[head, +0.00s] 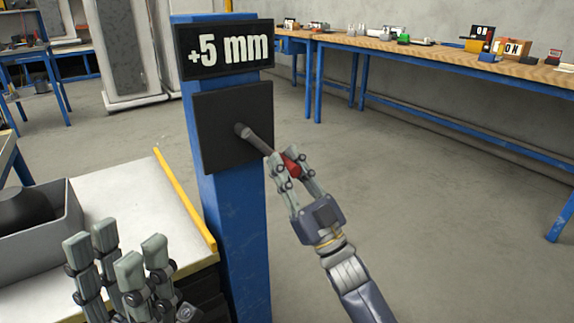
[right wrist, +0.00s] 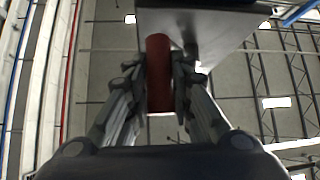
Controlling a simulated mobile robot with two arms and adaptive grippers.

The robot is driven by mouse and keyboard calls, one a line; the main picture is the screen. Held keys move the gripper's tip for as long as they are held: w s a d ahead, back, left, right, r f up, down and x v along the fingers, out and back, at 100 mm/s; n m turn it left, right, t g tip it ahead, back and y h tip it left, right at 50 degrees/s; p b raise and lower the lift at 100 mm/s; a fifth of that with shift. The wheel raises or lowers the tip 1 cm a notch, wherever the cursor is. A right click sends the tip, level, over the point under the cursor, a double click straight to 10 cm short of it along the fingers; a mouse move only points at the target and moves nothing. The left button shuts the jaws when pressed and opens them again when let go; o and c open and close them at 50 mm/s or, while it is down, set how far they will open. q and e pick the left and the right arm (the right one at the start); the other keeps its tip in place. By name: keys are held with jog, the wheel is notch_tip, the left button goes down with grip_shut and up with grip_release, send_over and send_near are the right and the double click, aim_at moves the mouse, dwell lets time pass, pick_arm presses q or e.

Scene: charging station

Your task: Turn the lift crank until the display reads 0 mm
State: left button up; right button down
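The display (head: 225,48) at the top of the blue post reads +5 mm. Below it, the lift crank (head: 257,141) sticks out of a dark square plate (head: 215,122), its grey arm slanting down to the right. My right gripper (head: 285,168) is around the crank's red handle (head: 292,166). In the right wrist view the red handle (right wrist: 159,75) lies between the fingers, which press against both its sides. My left gripper (head: 118,262) is at the lower left, apart from the crank, with its fingers spread and nothing visible between them.
A blue post (head: 232,215) carries the plate and display. A pale-topped platform (head: 160,215) with a yellow edge bar and a grey bin (head: 66,215) is at left. A long workbench (head: 440,55) stands at the back right. The floor right of the post is clear.

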jog(key=shift+s+a+m+t+h+p, duration=0.15)
jog(key=shift+m+t+h+p, duration=0.15)
jog(key=shift+m+t+h, duration=0.25)
jog(key=shift+a+m+t+h+p, duration=0.1)
jog(key=shift+m+t+h+p, duration=0.2)
jog(key=shift+m, duration=0.35)
jog(key=shift+s+a+f+m+t+h+p, duration=0.2)
jog(key=shift+m+t+h+p, duration=0.25)
jog(key=shift+m, duration=0.35)
jog(key=shift+s+a+f+m+t+h+p, duration=0.35)
jog(key=shift+a+f+m+t+h, duration=0.2)
jog(key=shift+m+h, duration=0.3)
jog(key=c, duration=1.6)
grip_release()
jog(key=shift+o, duration=0.9)
jog(key=shift+d, duration=0.1)
jog(key=shift+f, duration=0.1)
